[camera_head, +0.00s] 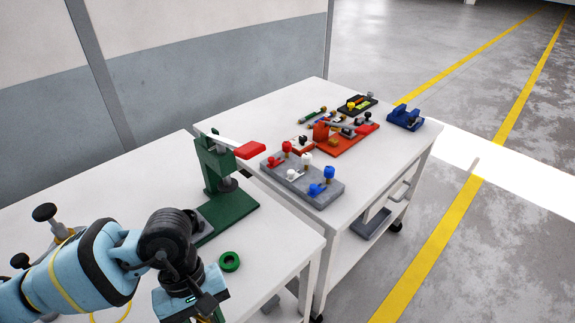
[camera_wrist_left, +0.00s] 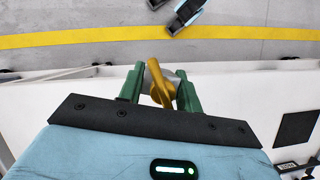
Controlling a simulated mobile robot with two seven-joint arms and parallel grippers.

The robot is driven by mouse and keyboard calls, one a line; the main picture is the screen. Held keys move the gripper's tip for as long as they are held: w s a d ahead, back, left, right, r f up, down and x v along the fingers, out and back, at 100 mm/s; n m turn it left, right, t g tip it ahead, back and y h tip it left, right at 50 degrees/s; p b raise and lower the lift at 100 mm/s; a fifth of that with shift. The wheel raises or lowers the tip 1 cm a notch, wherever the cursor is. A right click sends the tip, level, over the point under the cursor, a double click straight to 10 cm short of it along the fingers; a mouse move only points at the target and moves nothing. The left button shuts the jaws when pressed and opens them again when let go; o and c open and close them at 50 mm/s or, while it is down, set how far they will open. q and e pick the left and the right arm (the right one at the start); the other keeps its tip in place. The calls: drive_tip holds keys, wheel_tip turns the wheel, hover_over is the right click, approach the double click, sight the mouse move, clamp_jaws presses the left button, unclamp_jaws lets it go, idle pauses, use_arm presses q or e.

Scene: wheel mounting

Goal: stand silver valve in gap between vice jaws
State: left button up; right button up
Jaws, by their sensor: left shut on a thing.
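The silver valve (camera_wrist_left: 152,74), a silver body with a gold-coloured part (camera_wrist_left: 162,86), is held between the green fingers of my left gripper (camera_wrist_left: 160,84) in the left wrist view. In the head view my left gripper (camera_head: 213,316) is at the bottom edge, its tips partly cut off, and the valve cannot be made out. The blue vice (camera_head: 405,118) sits at the far right corner of the farther table, well away from the gripper. Its jaw gap is too small to judge. My right gripper is not seen.
A green toggle press with a red handle (camera_head: 250,150) stands on the near table (camera_head: 285,236), with a green ring (camera_head: 229,261) beside it. The farther table (camera_head: 270,100) holds a grey board (camera_head: 318,190) with coloured knobs and a red fixture (camera_head: 345,140).

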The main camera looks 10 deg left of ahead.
use_arm(q)
drive_tip(key=m+p, duration=0.1)
drive_tip(key=w+a+m+y+p, duration=0.1)
drive_tip(key=m, duration=0.1)
drive_tip(key=m+p, duration=0.1)
drive_tip(key=shift+w+a+r+m+g+y, duration=0.2)
drive_tip(key=shift+a+m+g+y, duration=0.1)
drive_tip(key=shift+m, duration=0.1)
drive_tip(key=shift+w+a+f+m+y+p, duration=0.15)
drive_tip(key=shift+a+m+y+p, duration=0.3)
drive_tip(key=shift+m+p, duration=0.45)
drive_tip(key=shift+a+f+m, duration=0.1)
drive_tip(key=shift+a+m, duration=0.25)
drive_tip(key=shift+m, duration=0.25)
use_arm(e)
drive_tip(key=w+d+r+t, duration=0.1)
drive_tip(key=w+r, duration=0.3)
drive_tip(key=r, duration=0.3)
use_arm(q)
drive_tip(key=shift+f+g, duration=0.15)
drive_tip(key=shift+g, duration=0.15)
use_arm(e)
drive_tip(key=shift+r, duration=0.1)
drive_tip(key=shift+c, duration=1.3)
